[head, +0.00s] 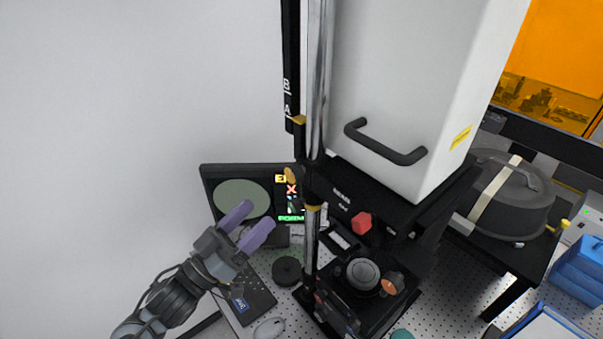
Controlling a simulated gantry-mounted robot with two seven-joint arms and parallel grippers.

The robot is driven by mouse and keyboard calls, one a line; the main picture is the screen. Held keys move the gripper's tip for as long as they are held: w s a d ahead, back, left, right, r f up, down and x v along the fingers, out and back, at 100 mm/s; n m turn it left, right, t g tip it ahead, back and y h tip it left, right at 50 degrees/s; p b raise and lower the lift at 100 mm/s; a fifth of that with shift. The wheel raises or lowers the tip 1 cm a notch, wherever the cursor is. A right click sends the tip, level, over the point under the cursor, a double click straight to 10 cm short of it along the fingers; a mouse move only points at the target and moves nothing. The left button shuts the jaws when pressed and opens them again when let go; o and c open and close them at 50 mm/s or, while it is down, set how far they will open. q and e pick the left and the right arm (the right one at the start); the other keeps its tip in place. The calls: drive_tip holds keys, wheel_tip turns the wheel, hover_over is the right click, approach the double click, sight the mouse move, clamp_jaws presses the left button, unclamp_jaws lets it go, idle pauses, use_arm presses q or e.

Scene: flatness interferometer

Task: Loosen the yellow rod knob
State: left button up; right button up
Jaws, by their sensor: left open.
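The yellow rod knob (290,175) sticks out on the left side of the black carriage, beside the upright chrome rod (316,90). Its far side is hidden. My left gripper (259,213) is at the lower left, with two purple fingers spread apart and nothing between them. In the picture it is left of and below the knob, clear of it, with the fingers pointing up and right. My right gripper is not in view.
A white housing (415,80) with a black handle hangs right of the rod. A monitor (235,167) stands behind my left gripper. A black base stage (330,318), a black puck (287,271) and a mouse (269,328) are below. A dark lidded pot (515,200) stands at right.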

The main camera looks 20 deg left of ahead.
sight(290, 178)
use_arm(q)
drive_tip(key=p+x, duration=0.1)
drive_tip(key=x, duration=0.3)
drive_tip(key=r+p+x, duration=0.1)
drive_tip(key=p+x, duration=0.1)
drive_tip(key=x, duration=0.2)
drive_tip(key=shift+w+d+r+p, duration=0.1)
drive_tip(key=shift+r+p, duration=0.1)
drive_tip(key=shift+p, duration=0.1)
drive_tip(key=shift+x, duration=0.85)
drive_tip(key=shift+f, duration=0.15)
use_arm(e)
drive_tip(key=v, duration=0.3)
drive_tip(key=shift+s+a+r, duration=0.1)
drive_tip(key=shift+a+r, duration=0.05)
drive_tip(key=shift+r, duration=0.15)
use_arm(q)
drive_tip(key=shift+c, duration=0.4)
drive_tip(key=c, duration=1)
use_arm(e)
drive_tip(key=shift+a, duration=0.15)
